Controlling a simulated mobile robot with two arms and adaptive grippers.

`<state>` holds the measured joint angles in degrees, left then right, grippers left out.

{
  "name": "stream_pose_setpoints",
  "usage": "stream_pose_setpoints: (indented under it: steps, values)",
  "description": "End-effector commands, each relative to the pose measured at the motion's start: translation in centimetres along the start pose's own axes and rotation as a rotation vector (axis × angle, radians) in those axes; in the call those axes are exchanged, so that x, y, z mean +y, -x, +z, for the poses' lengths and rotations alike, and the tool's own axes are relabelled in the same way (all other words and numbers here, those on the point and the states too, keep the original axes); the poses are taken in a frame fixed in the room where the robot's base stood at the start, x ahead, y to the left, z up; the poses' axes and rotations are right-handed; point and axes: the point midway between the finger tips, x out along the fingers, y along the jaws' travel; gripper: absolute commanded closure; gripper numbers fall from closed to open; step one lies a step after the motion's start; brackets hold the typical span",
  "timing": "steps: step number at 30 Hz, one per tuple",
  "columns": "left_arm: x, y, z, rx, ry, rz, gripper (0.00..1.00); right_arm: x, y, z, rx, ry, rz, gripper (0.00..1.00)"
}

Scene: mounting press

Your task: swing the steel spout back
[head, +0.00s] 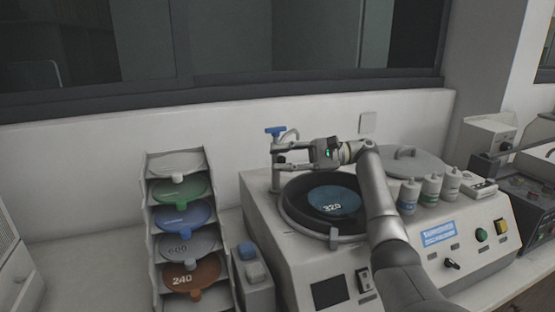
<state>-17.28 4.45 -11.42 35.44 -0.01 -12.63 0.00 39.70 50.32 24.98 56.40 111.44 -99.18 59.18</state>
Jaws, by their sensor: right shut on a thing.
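The steel spout (292,133) stands at the back left of the grinding machine, with a blue tap handle (275,130) on top. Its thin curved tube shows just above my gripper. My right gripper (278,156) reaches in from the right, above the rear of the round bowl, and is shut on the spout. Its fingers hide part of the spout, so the exact grip point cannot be seen. My left gripper is not in view.
Below my gripper, the black bowl (293,218) holds a blue disc (334,200) marked 320. A round grey lid (403,162) and several small bottles (409,195) stand to the right. A rack (154,235) of coloured discs stands left. The wall is close behind.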

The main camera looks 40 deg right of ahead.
Motion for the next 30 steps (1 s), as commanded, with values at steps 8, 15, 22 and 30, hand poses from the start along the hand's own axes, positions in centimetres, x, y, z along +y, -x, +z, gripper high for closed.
stream_pose_setpoints:
  steps: [8,15,22,30]
  values:
    - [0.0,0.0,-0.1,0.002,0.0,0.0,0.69,0.3,-0.2,-0.1,-0.001,-0.012,0.006,0.66]
    - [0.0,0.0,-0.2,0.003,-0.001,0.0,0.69,0.2,-0.1,-0.1,0.0,-0.006,0.003,0.49]
    - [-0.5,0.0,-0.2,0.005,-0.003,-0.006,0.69,0.1,0.1,-0.1,0.001,-0.004,0.002,0.49]
    - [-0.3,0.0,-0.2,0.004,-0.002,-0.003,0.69,0.0,3.8,-0.2,0.002,-0.006,0.0,0.49]
